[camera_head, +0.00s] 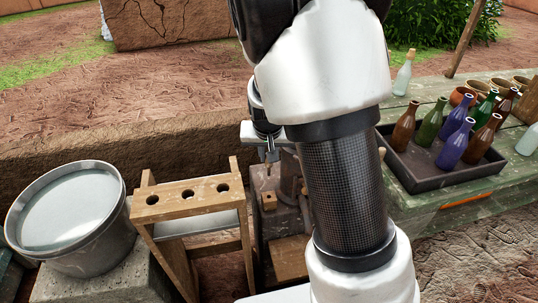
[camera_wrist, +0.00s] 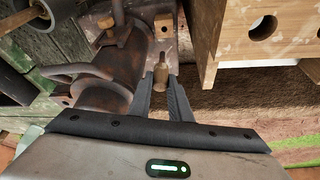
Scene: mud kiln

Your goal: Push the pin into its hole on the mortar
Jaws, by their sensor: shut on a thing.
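My gripper (camera_wrist: 164,84) is shut on a small brown pin (camera_wrist: 161,71), whose narrow tip points away from the fingers in the wrist view. The head view shows my gripper (camera_head: 268,155) pointing down, with the pin (camera_head: 268,168) below it. A rusty brown metal cylinder with side handles, likely the mortar (camera_wrist: 117,72), stands just left of the pin in the wrist view. In the head view, the mortar (camera_head: 287,187) is partly hidden by my arm. A small wooden block (camera_head: 269,201) with a dark hole lies below the pin. I cannot tell whether the pin touches anything.
A wooden rack (camera_head: 188,195) with three holes stands left of my gripper, beside a metal bucket (camera_head: 66,212). At right, a dark tray (camera_head: 447,182) of bottles rests on a green table (camera_head: 430,207). My arm covers the middle.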

